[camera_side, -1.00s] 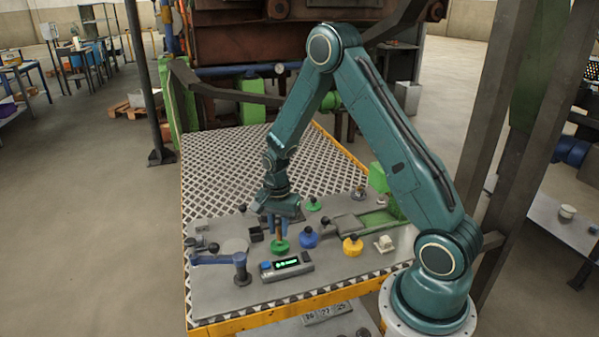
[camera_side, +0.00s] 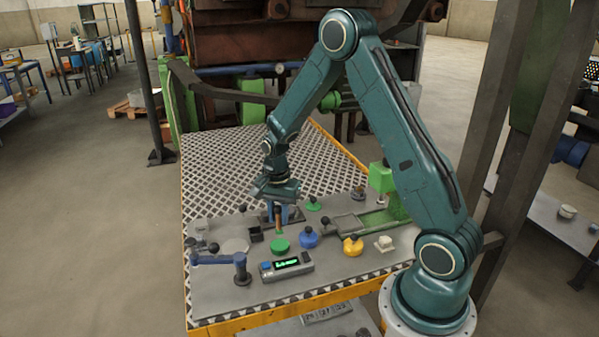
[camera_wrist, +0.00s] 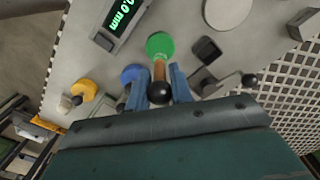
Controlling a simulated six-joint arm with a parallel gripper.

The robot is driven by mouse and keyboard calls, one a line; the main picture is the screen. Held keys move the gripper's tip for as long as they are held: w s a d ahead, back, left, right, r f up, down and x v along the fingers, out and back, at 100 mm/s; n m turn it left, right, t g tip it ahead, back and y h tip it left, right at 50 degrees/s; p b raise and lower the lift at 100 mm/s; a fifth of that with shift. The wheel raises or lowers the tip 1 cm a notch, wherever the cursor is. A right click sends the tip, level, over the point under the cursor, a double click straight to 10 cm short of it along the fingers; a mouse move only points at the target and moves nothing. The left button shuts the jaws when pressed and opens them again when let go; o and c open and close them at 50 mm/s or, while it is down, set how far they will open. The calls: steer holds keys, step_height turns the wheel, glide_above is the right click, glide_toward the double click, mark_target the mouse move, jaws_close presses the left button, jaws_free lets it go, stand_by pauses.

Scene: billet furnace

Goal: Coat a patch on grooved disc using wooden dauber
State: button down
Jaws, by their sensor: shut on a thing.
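My gripper (camera_side: 278,213) has blue fingers, shut on the wooden dauber (camera_side: 278,224), which has a brown handle. In the wrist view the dauber's black knob (camera_wrist: 160,93) is between the fingers (camera_wrist: 160,86), with the brown shaft (camera_wrist: 159,70) reaching toward a green round pot (camera_wrist: 160,45). In the side view the dauber is upright above that green pot (camera_side: 280,245); whether its lower end is clear of the pot is unclear. A pale grey disc (camera_side: 235,246), likely the grooved disc, lies left of the pot; it shows partly in the wrist view (camera_wrist: 228,10). No grooves are discernible.
A display box (camera_side: 286,264) is in front of the green pot. Blue (camera_side: 308,237) and yellow (camera_side: 352,246) knobbed pots are to the right. A dark square holder (camera_side: 256,235) is nearby.

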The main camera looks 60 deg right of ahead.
steer(key=shift+r, duration=1.45)
steer(key=shift+a, duration=0.1)
steer(key=a+f+n, duration=0.1)
steer(key=a+n, duration=0.2)
steer(key=n, duration=0.5)
steer(key=w+a+f+n, duration=0.1)
steer(key=a+n, duration=0.2)
steer(key=n, duration=0.5)
steer(key=shift+a+f, duration=0.3)
steer(key=shift+a, duration=0.05)
steer(key=shift+w, duration=0.1)
